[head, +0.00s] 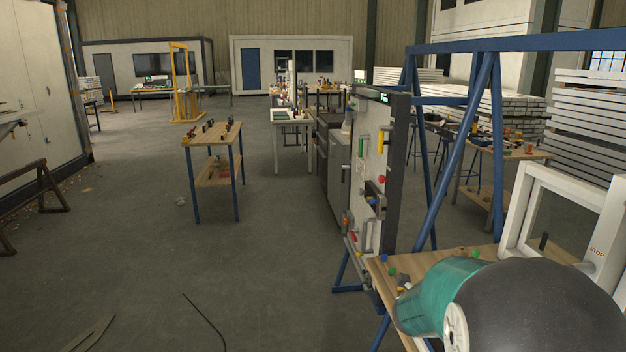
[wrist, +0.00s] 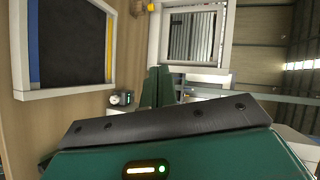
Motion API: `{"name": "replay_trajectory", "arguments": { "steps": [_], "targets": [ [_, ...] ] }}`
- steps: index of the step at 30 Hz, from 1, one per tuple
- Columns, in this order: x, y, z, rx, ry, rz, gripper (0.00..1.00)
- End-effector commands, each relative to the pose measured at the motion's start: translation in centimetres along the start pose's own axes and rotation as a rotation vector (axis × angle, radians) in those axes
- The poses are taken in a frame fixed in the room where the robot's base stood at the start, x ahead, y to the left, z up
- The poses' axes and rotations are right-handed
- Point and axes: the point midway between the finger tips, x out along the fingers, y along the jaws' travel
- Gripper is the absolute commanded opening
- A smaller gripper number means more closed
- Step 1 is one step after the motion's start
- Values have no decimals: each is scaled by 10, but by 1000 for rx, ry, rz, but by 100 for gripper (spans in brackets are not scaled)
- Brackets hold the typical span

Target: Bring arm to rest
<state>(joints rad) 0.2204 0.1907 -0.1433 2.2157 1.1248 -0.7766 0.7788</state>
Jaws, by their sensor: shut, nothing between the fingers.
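In the wrist view, my gripper (wrist: 158,88) shows as two dark green fingers side by side beyond the dark edge of its green housing. The fingers are shut with nothing between them. In the head view, the teal and black part of my arm fills the lower right corner, in front of a wooden table (head: 380,270). My fingertips cannot be made out in the head view.
A panel with handles and knobs (head: 370,180) stands beside blue frame posts (head: 462,150). A white frame (head: 515,215) is close to my arm at right; a white-framed window (wrist: 195,35) shows in the wrist view. The floor (head: 130,240) at left is mostly open.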

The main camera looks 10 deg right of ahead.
Motion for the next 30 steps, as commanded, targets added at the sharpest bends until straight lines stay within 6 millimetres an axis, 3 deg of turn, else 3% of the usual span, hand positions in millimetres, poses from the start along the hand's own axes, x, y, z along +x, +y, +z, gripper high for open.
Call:
{"name": "replay_trajectory", "arguments": {
  "steps": [3,6,9,12,17,21,27,30],
  "targets": [
    [-52,-23,50,-170,-291,3,0],
    [-103,-31,81,-350,-515,-13,0],
    [-159,-31,99,-553,-717,-45,0],
    [-215,-24,103,-777,-894,-89,0],
    [-294,1,82,-1170,-1114,-168,0],
    [-343,30,40,-1534,-1236,-222,0],
    [-371,57,-18,-1911,-1290,-237,0],
    [-374,62,-30,-1985,-1295,-230,0]
  ]
}}
